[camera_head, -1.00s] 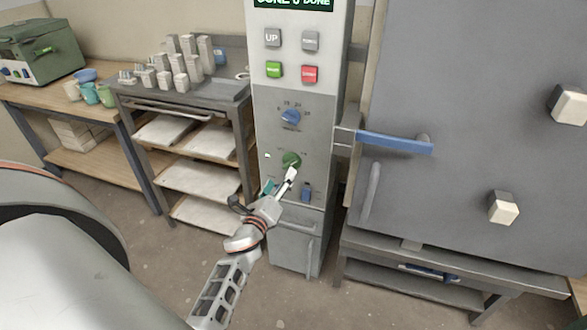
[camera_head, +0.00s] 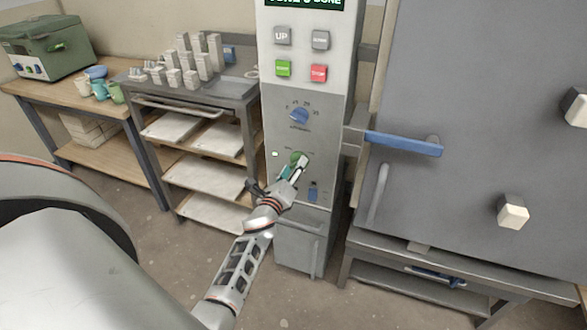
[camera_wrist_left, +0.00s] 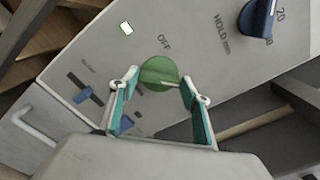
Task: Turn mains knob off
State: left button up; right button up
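The mains knob is a green round knob (camera_head: 298,157) on the grey control column (camera_head: 320,90). In the left wrist view the green knob (camera_wrist_left: 158,70) has a pale pointer line toward the right, and the word OFF is printed above it. My left gripper (camera_head: 295,170) is at the knob from below in the head view and hides part of it. In the left wrist view my left gripper (camera_wrist_left: 160,78) is open, with one fingertip on each side of the knob. I cannot tell whether they touch it. My right gripper is not in view.
A blue knob (camera_head: 299,116) sits above the green one, and a blue switch (camera_head: 313,190) below it. The kiln door handle (camera_head: 403,144) is close at the right. A shelf cart (camera_head: 195,100) stands left of the column.

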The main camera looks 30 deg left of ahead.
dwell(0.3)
pick_arm(q)
jog(key=n, duration=0.5)
jog(key=shift+a+n, duration=0.1)
jog(key=shift+n, duration=0.3)
jog(key=n+p, duration=0.1)
jog(key=n, duration=0.2)
jog(key=shift+f+n, duration=0.1)
jog(key=shift+n, duration=0.2)
jog(key=n, duration=0.2)
jog(key=shift+n+p, duration=0.35)
jog(key=shift+n, duration=0.05)
jog(key=n+p, duration=0.1)
jog(key=n, duration=0.4)
jog(key=shift+f+n+p, duration=0.2)
jog(key=shift+n+p, duration=0.1)
jog(key=shift+p, duration=0.05)
